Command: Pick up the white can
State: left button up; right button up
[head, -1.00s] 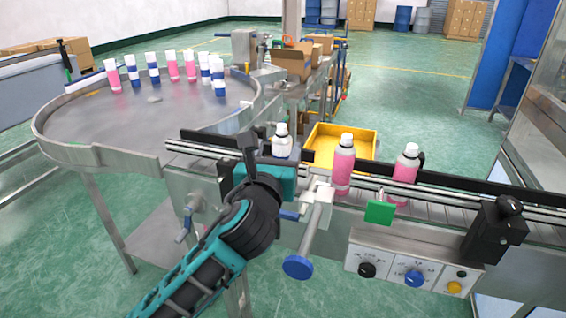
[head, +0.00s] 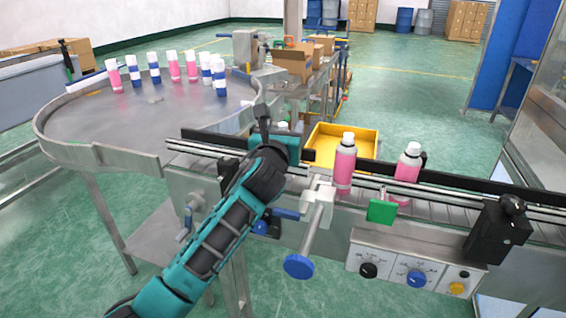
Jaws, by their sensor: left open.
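The white can on the conveyor is mostly hidden behind my left gripper; only its white top (head: 283,127) shows. My left gripper (head: 268,122) is over the conveyor's left part, right at this can. It is open; one dark finger points up and away, and the other is hard to make out. I cannot tell whether the can stands between the fingers. Two pink cans with white caps, one nearer (head: 344,165) and one farther right (head: 408,168), stand upright on the conveyor (head: 450,205). My right gripper is not in view.
A round steel table (head: 140,125) at left carries several pink and blue-white cans. A yellow tray (head: 368,141) lies behind the conveyor. Rails, a blue-knobbed clamp (head: 299,266), a green plate (head: 382,211) and a black box (head: 497,235) line the conveyor's near side.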

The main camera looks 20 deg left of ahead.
pick_arm(q)
grip_shut()
dwell(0.6)
jog(key=shift+r, duration=0.1)
